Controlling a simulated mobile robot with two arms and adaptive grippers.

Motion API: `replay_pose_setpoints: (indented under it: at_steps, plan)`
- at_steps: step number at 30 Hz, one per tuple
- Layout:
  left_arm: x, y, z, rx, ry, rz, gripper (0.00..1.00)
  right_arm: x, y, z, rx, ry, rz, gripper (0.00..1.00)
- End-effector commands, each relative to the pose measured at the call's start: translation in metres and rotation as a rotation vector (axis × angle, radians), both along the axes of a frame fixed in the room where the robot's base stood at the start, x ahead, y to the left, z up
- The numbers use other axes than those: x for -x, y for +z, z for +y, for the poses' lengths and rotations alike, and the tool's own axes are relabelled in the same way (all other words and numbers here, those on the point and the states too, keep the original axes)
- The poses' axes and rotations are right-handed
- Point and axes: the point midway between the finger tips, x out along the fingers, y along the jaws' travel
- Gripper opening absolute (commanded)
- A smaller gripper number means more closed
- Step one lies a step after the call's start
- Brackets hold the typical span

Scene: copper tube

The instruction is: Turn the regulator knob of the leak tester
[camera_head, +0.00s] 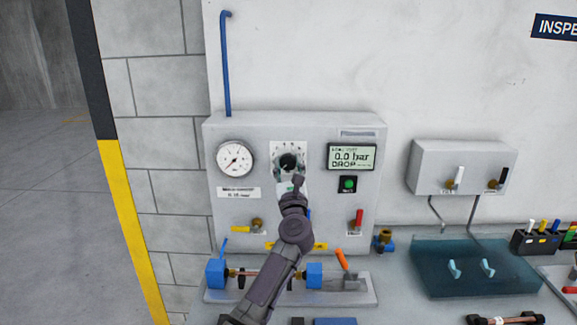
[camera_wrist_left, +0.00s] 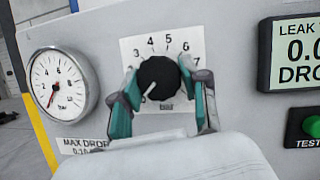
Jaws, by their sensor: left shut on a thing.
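The leak tester (camera_head: 310,212) is a grey box on the wall, and its black regulator knob (camera_head: 290,162) sits on a white numbered dial plate. In the left wrist view the knob (camera_wrist_left: 158,78) shows a white pointer line aimed to the lower left. My left gripper (camera_wrist_left: 160,90) has its teal fingers on both sides of the knob, shut on it. In the head view my left gripper (camera_head: 292,187) reaches up to the knob from below and hides part of the dial plate. My right gripper is in neither view.
The pressure gauge (camera_head: 235,158) is left of the knob. A red-handled valve (camera_head: 358,217) is at lower right. A clamped copper tube fixture (camera_head: 345,295) stands below.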

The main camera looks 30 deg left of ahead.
Motion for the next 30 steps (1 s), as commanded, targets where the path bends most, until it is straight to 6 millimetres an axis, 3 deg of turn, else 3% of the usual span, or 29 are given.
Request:
replay_pose_setpoints:
  at_steps: [14, 30]
  plan:
    - [0.001, 0.000, 0.001, -0.076, 0.001, 0.049, 0.10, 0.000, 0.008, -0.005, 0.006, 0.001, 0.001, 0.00]
    - [0.002, 0.003, 0.003, -0.476, 0.000, 0.296, 0.10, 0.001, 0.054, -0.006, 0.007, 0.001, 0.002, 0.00]
